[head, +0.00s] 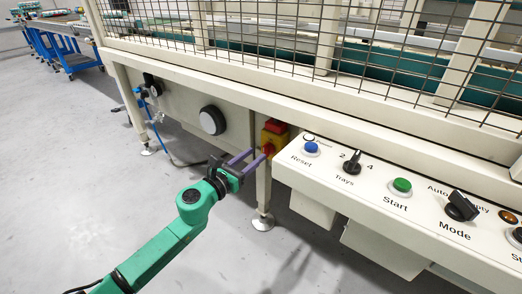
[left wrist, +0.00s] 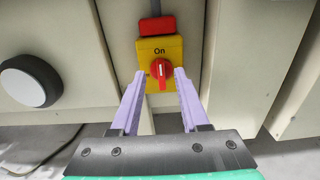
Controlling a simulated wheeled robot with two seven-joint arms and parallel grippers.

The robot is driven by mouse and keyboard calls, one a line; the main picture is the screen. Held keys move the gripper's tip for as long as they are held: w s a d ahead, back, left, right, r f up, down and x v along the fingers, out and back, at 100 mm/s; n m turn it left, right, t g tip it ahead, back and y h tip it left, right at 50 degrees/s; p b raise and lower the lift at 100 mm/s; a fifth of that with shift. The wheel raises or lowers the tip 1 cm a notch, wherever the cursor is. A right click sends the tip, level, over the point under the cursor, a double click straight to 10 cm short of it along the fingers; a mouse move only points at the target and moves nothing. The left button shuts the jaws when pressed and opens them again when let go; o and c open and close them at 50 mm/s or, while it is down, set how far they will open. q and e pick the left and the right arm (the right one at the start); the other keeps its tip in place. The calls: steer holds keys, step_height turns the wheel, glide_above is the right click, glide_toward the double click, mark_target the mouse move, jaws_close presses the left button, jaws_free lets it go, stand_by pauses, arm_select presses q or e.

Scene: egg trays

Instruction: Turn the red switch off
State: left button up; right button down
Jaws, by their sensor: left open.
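The red switch (left wrist: 161,69) is a red knob on a yellow box with a red top, fixed to the machine's front. In the left wrist view its handle stands upright, with the word "On" above it. In the head view the yellow box (head: 274,132) shows left of the control panel, and its knob is partly hidden by my gripper. My left gripper (head: 256,156) has two purple fingers pointing at the box. In the left wrist view the left gripper (left wrist: 163,72) is open, with its fingertips on either side of the knob; I cannot tell whether they touch it. My right gripper is not in view.
A control panel (head: 386,203) with several buttons and knobs juts out right of the switch. A black-rimmed round knob (head: 212,120) sits left of it. A machine leg (head: 263,190) stands below. The grey floor at the left is clear.

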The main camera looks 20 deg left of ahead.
mark_target(264, 148)
arm_select(q)
steer(key=x, duration=0.4)
jaws_close()
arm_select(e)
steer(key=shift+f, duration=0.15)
